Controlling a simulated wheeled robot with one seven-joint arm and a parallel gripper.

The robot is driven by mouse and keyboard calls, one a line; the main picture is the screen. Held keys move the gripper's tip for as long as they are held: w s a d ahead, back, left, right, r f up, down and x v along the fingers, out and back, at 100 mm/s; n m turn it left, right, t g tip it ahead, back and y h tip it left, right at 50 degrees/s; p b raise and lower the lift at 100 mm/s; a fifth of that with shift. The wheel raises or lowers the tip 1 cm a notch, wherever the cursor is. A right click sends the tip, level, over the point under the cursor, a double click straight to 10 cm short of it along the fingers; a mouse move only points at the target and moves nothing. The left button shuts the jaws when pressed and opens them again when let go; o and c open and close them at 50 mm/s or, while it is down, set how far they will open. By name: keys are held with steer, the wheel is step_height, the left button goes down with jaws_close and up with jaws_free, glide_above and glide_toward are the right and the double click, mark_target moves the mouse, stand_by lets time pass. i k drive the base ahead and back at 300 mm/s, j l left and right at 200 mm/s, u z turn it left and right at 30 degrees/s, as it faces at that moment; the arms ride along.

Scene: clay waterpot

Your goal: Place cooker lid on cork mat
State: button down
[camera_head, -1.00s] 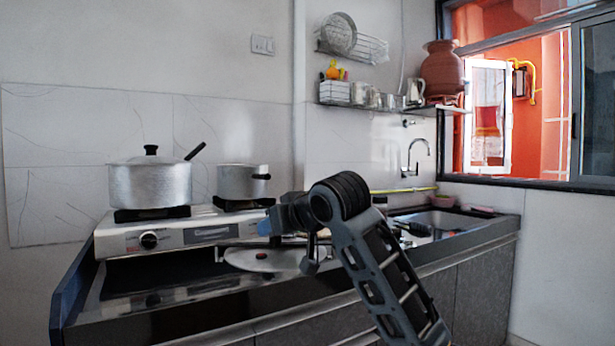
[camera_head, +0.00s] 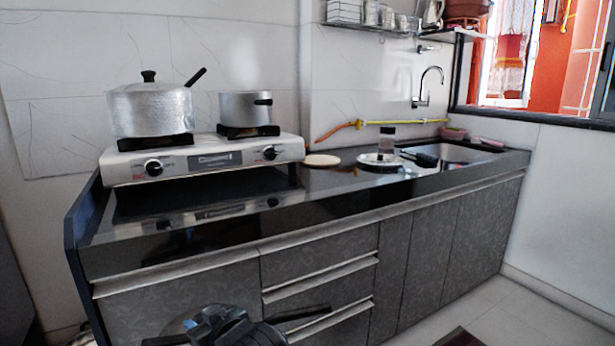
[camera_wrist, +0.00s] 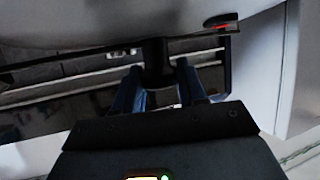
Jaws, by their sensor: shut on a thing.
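My gripper (camera_wrist: 157,88) is shut on the black knob of the cooker lid (camera_wrist: 75,22), with the blue fingers on either side of it. The lid's pale surface fills the top of the wrist view, cut off by the frame. In the head view my gripper is low at the bottom edge, in front of the drawers and below the counter top; its fingertips are not clear there. The cork mat (camera_head: 322,160), a round beige disc, lies flat on the black counter just right of the stove, with nothing on it.
A stove (camera_head: 215,160) bears a large lidded pot (camera_head: 150,112) and a smaller pot (camera_head: 246,108). A plate (camera_head: 372,161) with a jar (camera_head: 387,138) stands right of the mat, before the sink (camera_head: 465,153). The counter front is clear.

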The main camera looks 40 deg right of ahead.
mark_target(319, 159)
steer(key=k+l, duration=0.1)
steer(key=l, duration=0.85)
steer(key=k+l+z, duration=0.1)
steer(key=l, duration=0.9)
